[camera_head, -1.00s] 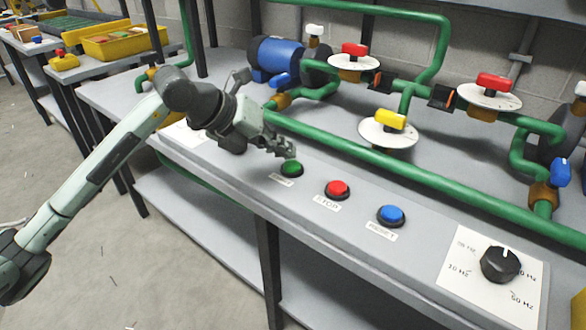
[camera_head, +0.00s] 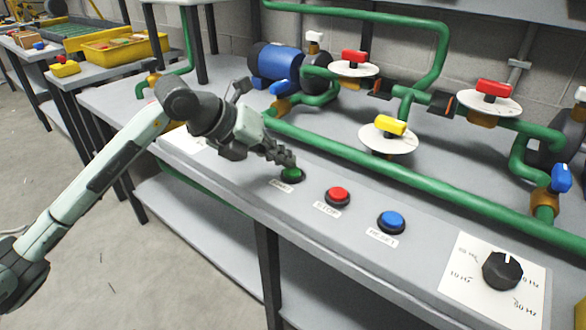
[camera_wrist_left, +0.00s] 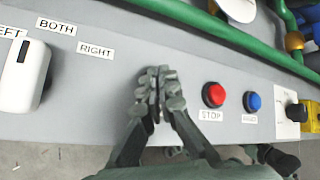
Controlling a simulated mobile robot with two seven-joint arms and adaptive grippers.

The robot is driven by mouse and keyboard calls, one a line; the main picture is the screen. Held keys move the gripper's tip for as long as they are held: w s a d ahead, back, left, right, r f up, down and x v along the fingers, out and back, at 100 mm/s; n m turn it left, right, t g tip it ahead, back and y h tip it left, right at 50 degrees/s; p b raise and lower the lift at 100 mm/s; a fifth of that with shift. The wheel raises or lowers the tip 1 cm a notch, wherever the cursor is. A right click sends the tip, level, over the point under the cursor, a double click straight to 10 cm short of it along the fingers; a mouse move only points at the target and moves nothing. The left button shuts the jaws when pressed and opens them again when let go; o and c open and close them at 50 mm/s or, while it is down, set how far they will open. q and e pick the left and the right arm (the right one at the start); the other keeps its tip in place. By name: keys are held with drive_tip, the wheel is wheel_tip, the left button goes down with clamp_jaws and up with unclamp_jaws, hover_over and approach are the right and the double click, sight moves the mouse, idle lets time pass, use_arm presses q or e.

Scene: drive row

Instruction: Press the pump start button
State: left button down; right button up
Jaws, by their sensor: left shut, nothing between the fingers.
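The green start button (camera_head: 291,175) sits at the left end of a row of buttons on the bench's front panel; its label below is partly hidden and too small to read. My left gripper (camera_head: 284,160) is shut and empty. Its fingertips are at the green button and overlap its top edge in the head view; I cannot tell whether they press it. In the left wrist view the shut fingers (camera_wrist_left: 160,86) hide the green button.
A red STOP button (camera_head: 337,196) and a blue RESET button (camera_head: 391,222) stand to the right, then a black dial (camera_head: 502,270). Green pipes (camera_head: 370,165) with coloured valve handles run behind. A white selector switch (camera_wrist_left: 24,76) shows in the left wrist view.

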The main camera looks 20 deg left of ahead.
sight(284, 173)
use_arm(q)
drive_tip(key=shift+f, duration=0.1)
idle(0.5)
drive_tip(key=shift+f+b, duration=0.4)
drive_tip(key=shift+b, duration=0.1)
drive_tip(key=shift+r, duration=0.15)
drive_tip(key=shift+r+p, duration=0.3)
drive_tip(key=shift+r+p, duration=2.05)
drive_tip(key=shift+r, duration=1)
